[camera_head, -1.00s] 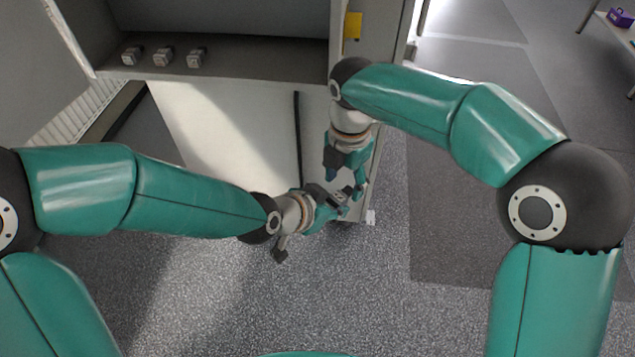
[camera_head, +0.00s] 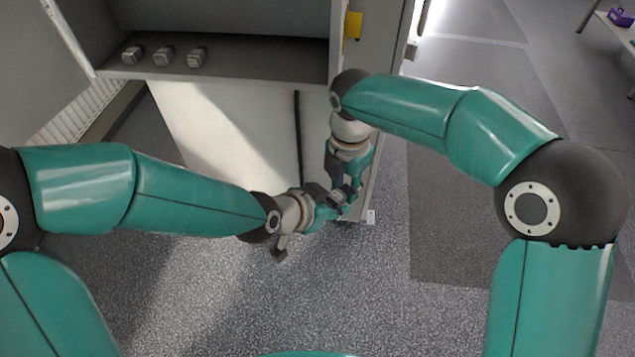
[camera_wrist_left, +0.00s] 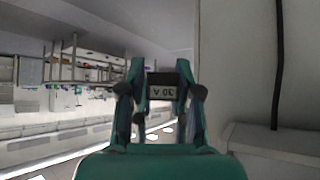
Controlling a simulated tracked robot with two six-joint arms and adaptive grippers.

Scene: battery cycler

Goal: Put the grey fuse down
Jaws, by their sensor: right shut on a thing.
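The grey fuse (camera_wrist_left: 163,92) sits between the fingers of my left gripper (camera_wrist_left: 162,105) in the left wrist view, its "30 A" label showing. Narrow edges at its sides do not show whether those fingers press on it. In the head view the fuse (camera_head: 338,194) is small, where my two grippers meet in front of the cabinet. My left gripper (camera_head: 330,207) reaches it from the left. My right gripper (camera_head: 350,188) comes down from above and is shut on the fuse. The fingers overlap, so the exact contacts are partly hidden.
Several small grey blocks stand on the cabinet shelf (camera_head: 240,66) at upper left. A yellow part (camera_head: 353,25) is on the cabinet's right post. A white panel (camera_head: 225,125) lies behind the grippers. The floor (camera_head: 300,310) in front is clear. A table with a purple thing (camera_head: 620,17) stands far right.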

